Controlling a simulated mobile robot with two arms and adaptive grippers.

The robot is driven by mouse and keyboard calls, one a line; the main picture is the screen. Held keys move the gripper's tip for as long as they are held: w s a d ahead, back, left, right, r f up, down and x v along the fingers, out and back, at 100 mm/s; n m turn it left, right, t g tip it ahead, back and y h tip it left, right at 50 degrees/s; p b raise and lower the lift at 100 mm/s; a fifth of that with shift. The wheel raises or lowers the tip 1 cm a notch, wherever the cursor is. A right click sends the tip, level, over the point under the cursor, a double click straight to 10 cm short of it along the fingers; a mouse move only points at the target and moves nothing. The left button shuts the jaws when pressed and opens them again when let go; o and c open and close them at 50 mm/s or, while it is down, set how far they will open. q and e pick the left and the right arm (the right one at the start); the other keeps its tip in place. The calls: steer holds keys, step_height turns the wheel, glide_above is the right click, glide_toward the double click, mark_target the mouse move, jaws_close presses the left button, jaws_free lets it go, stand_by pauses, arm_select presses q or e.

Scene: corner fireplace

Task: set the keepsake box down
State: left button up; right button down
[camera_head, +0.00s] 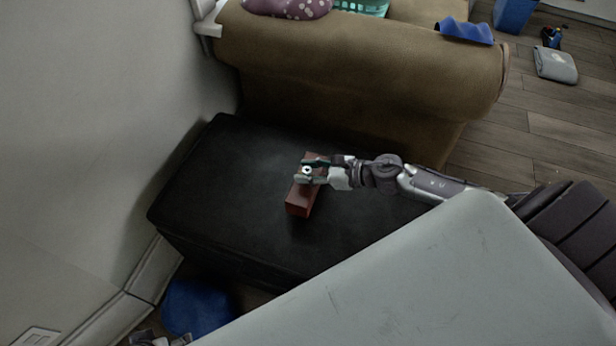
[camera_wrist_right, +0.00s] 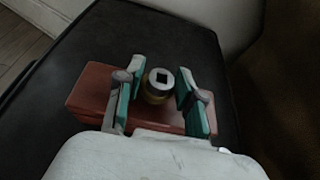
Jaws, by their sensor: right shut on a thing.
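The keepsake box (camera_head: 300,199) is a long reddish-brown block over the black bench top (camera_head: 226,168); it also shows in the right wrist view (camera_wrist_right: 88,92). A round brass-coloured knob with a pale top and dark square centre (camera_wrist_right: 158,85) stands on it. My right gripper (camera_head: 310,170) comes in from the right and is shut on the box at this knob, one finger on each side. The fingers (camera_wrist_right: 160,95) hide part of the box. I cannot tell whether its underside touches the bench. Only a sliver of what seems my left gripper (camera_head: 160,341) shows at the bottom edge.
A brown sofa (camera_head: 350,65) stands behind the bench, with a blue cloth (camera_head: 464,30) on its arm. A pale wall (camera_head: 90,110) is on the left. A blue object (camera_head: 195,306) lies below the bench. A large grey surface (camera_head: 430,285) fills the lower right.

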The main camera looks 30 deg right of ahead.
step_height(320, 180, down, 2)
steer(key=shift+f+b, duration=0.15)
steer(key=shift+b, duration=0.15)
arm_select(q)
steer(key=v, duration=0.3)
steer(key=shift+r, duration=0.4)
arm_select(e)
steer(key=shift+f, duration=0.15)
steer(key=shift+f, duration=0.15)
arm_select(q)
steer(key=shift+s, duration=0.1)
arm_select(e)
steer(key=c, duration=0.7)
jaws_free()
arm_select(q)
steer(key=shift+r, duration=0.1)
